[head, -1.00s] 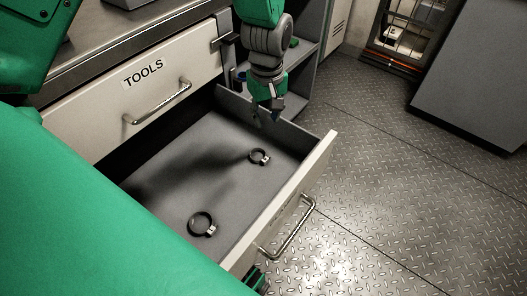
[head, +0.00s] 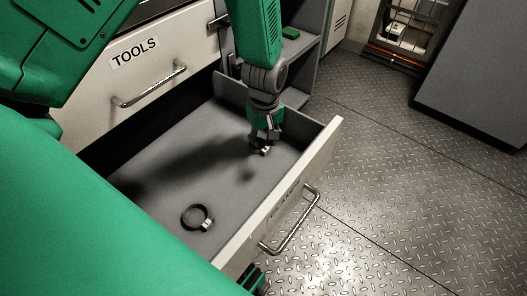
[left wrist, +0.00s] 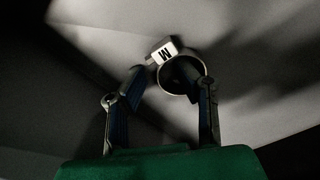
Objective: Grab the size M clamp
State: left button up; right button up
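The size M clamp (head: 264,151) is a small dark ring with a white tag, lying in the open drawer's far part. In the left wrist view the black M shows on the tag (left wrist: 162,53), with the ring (left wrist: 186,88) beside it. My left gripper (head: 263,135) points down into the drawer at this clamp and partly covers it. In the left wrist view the left gripper's fingers (left wrist: 162,74) are apart, with the right one overlapping the ring. I cannot tell if they touch it.
A second, larger-looking ring clamp (head: 197,217) lies nearer in the same drawer (head: 160,190). The drawer's front wall (head: 285,205) and handle (head: 291,222) stand to the right. A closed drawer marked TOOLS (head: 135,52) is above. Open metal floor (head: 400,200) lies to the right.

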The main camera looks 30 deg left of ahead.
pick_arm(q)
grip_shut()
jog(key=shift+r, duration=0.15)
